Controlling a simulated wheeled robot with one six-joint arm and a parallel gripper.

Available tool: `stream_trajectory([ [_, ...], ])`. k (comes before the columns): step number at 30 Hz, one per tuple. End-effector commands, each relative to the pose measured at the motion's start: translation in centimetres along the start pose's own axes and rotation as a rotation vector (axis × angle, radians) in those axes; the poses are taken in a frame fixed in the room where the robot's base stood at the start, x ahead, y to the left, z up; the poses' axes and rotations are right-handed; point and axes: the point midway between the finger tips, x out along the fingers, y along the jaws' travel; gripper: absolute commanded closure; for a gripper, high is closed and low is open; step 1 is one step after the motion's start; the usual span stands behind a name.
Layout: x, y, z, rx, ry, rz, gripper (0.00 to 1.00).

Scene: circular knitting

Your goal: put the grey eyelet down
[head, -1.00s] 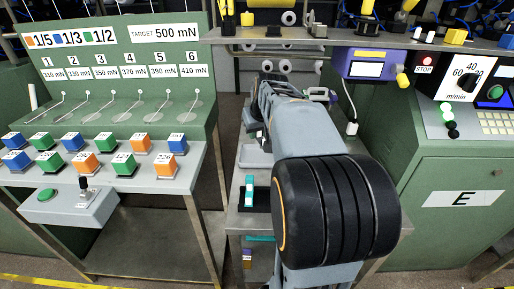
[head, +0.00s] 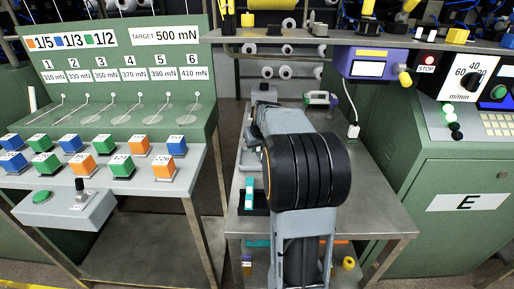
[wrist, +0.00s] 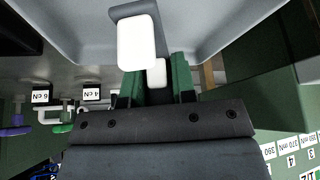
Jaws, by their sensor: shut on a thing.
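In the wrist view my gripper (wrist: 156,76) has its two green fingers closed around a small piece. I take this piece to be the grey eyelet (wrist: 127,16): a grey bent part with white faces sticks out beyond the fingertips. Its lower part is hidden between the fingers. A wide light-grey surface (wrist: 225,25) lies close beyond it; I cannot tell whether the eyelet touches it. In the head view my arm hides the eyelet and most of the gripper, which are over the back of the steel table.
Coloured hooks hang under small cN labels (wrist: 91,94) at left in the wrist view. In the head view, a green-and-white device (head: 320,98) stands on the steel table (head: 372,200), whose right side is mostly clear. A purple unit (head: 372,64) overhangs the back right.

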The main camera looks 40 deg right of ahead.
Motion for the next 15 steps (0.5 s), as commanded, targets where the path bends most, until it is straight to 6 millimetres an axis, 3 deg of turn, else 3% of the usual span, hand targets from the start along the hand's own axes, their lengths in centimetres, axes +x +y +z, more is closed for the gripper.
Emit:
stream_trajectory([
  [12, 0.56, -0.01, 0.29, -0.001, 0.001, 0.000, 0.98],
  [13, 0.56, -0.01, 0.29, -0.001, 0.001, 0.000, 0.74],
  [15, 0.47, -0.01, 0.25, -0.001, 0.001, 0.000, 0.67],
])
